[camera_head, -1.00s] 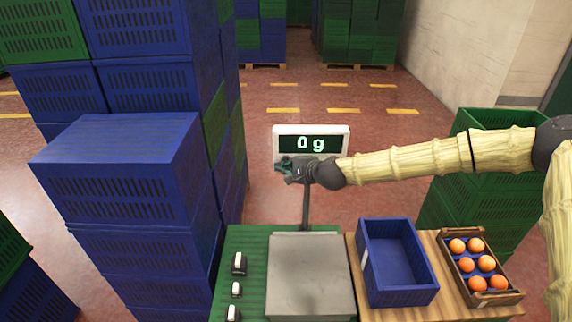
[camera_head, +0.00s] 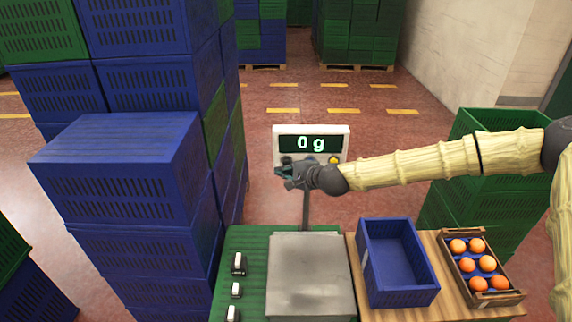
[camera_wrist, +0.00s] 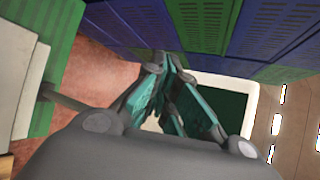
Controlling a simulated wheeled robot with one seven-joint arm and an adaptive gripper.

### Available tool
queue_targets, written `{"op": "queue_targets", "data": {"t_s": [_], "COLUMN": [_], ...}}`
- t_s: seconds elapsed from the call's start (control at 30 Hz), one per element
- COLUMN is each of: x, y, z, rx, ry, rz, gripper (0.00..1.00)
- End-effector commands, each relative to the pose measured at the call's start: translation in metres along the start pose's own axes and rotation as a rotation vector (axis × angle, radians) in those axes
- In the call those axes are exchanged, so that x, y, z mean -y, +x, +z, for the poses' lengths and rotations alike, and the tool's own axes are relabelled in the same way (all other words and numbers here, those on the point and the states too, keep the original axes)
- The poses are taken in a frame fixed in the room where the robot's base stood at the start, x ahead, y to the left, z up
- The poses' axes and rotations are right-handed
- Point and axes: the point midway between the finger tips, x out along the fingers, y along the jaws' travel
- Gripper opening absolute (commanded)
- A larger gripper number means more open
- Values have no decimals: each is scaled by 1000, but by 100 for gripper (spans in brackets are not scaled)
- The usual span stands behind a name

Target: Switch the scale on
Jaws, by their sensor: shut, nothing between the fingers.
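The scale's display (camera_head: 311,143) stands on a dark post behind the steel weighing plate (camera_head: 310,275). Its dark screen reads "0 g" in lit pale digits. A round yellow button (camera_head: 334,160) shows at the lower right of the display's white frame. My gripper (camera_head: 284,172) is shut and empty, at the display's lower left in the head view, and hides part of its lower edge. In the wrist view the shut fingers (camera_wrist: 168,72) overlap the dark screen (camera_wrist: 226,108). I cannot tell whether they touch the display.
A blue crate (camera_head: 371,250) and a wooden box (camera_head: 512,296) of several oranges stand right of the plate. Several small black-and-white objects (camera_head: 238,264) lie on the green surface at left. Stacked blue crates (camera_head: 125,190) rise at left, green crates (camera_head: 490,120) at right.

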Motion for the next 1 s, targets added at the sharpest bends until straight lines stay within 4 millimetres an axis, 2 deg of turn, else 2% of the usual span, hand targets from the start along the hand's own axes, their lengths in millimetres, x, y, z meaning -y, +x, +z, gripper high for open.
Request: {"op": "queue_targets", "data": {"t_s": [0.53, 1.0], "x": [-21, -23], "y": [-28, -31], "z": [20, 23], "rx": [1, 1], "ry": [0, 0], "rz": [0, 1], "gripper": [0, 0]}}
